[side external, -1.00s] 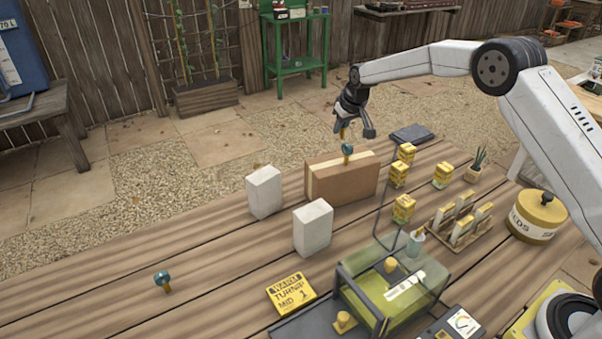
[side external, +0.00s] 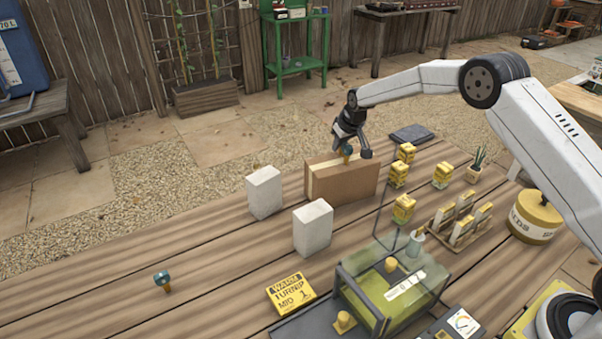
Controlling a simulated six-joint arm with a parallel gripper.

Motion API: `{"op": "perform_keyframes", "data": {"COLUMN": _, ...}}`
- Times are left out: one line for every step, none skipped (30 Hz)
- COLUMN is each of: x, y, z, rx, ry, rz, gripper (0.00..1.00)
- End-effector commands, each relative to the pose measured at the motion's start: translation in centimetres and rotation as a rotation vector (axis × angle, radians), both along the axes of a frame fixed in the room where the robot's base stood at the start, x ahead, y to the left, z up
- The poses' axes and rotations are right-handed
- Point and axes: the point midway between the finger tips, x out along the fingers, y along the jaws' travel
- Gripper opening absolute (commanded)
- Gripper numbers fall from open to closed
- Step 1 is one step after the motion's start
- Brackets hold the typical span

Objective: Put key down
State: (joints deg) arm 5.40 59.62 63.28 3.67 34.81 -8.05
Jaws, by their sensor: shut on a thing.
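A small key with a teal head and a brass-coloured stem (side external: 347,151) is at the top of the brown box (side external: 352,182). I cannot tell whether its stem sits in the box or only touches it. My gripper (side external: 350,149) points down over the box, with its fingers on either side of the teal head, shut on it. The fingers partly cover the key. A second, similar teal-headed piece (side external: 162,281) stands apart on the wooden table at the lower left.
Several yellow blocks (side external: 398,175), a seed rack (side external: 462,222) and a glass-sided case (side external: 395,290) crowd the right. A yellow sign (side external: 291,293) lies in front. The table's left side is mostly clear.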

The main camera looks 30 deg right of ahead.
Motion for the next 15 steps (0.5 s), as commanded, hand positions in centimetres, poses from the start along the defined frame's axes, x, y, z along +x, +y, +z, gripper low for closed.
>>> {"op": "perform_keyframes", "data": {"x": 0.01, "y": 0.00, "z": 0.05, "rx": 0.000, "ry": -0.001, "rz": 0.000, "gripper": 0.00}}
{"op": "perform_keyframes", "data": {"x": 0.02, "y": 0.00, "z": 0.05, "rx": 0.000, "ry": -0.001, "rz": 0.000, "gripper": 0.00}}
{"op": "perform_keyframes", "data": {"x": 0.02, "y": 0.00, "z": 0.04, "rx": 0.000, "ry": -0.001, "rz": 0.000, "gripper": 0.00}}
{"op": "perform_keyframes", "data": {"x": 0.01, "y": 0.00, "z": -0.01, "rx": 0.000, "ry": -0.001, "rz": 0.000, "gripper": 0.00}}
{"op": "perform_keyframes", "data": {"x": 0.01, "y": 0.00, "z": -0.06, "rx": 0.000, "ry": 0.000, "rz": 0.000, "gripper": 0.00}}
{"op": "perform_keyframes", "data": {"x": 0.02, "y": 0.00, "z": -0.14, "rx": 0.000, "ry": 0.000, "rz": 0.000, "gripper": 0.00}}
{"op": "perform_keyframes", "data": {"x": 0.01, "y": 0.00, "z": -0.21, "rx": 0.000, "ry": 0.000, "rz": 0.000, "gripper": 0.00}}
{"op": "perform_keyframes", "data": {"x": 0.02, "y": 0.00, "z": -0.27, "rx": 0.000, "ry": -0.001, "rz": 0.000, "gripper": 0.00}}
{"op": "perform_keyframes", "data": {"x": 0.02, "y": 0.00, "z": -0.25, "rx": 0.000, "ry": -0.001, "rz": 0.000, "gripper": 0.30}}
{"op": "perform_keyframes", "data": {"x": 0.03, "y": 0.00, "z": -0.25, "rx": 0.000, "ry": -0.001, "rz": 0.000, "gripper": 0.40}}
{"op": "perform_keyframes", "data": {"x": 0.01, "y": 0.00, "z": -0.24, "rx": 0.000, "ry": -0.001, "rz": 0.000, "gripper": 0.49}}
{"op": "perform_keyframes", "data": {"x": 0.02, "y": 0.00, "z": -0.25, "rx": 0.000, "ry": -0.001, "rz": 0.000, "gripper": 0.56}}
{"op": "perform_keyframes", "data": {"x": 0.02, "y": 0.00, "z": -0.25, "rx": 0.000, "ry": -0.001, "rz": 0.000, "gripper": 0.56}}
{"op": "perform_keyframes", "data": {"x": 0.01, "y": 0.00, "z": -0.24, "rx": 0.000, "ry": -0.001, "rz": 0.000, "gripper": 0.56}}
{"op": "perform_keyframes", "data": {"x": 0.01, "y": 0.00, "z": -0.24, "rx": 0.000, "ry": -0.001, "rz": 0.000, "gripper": 0.56}}
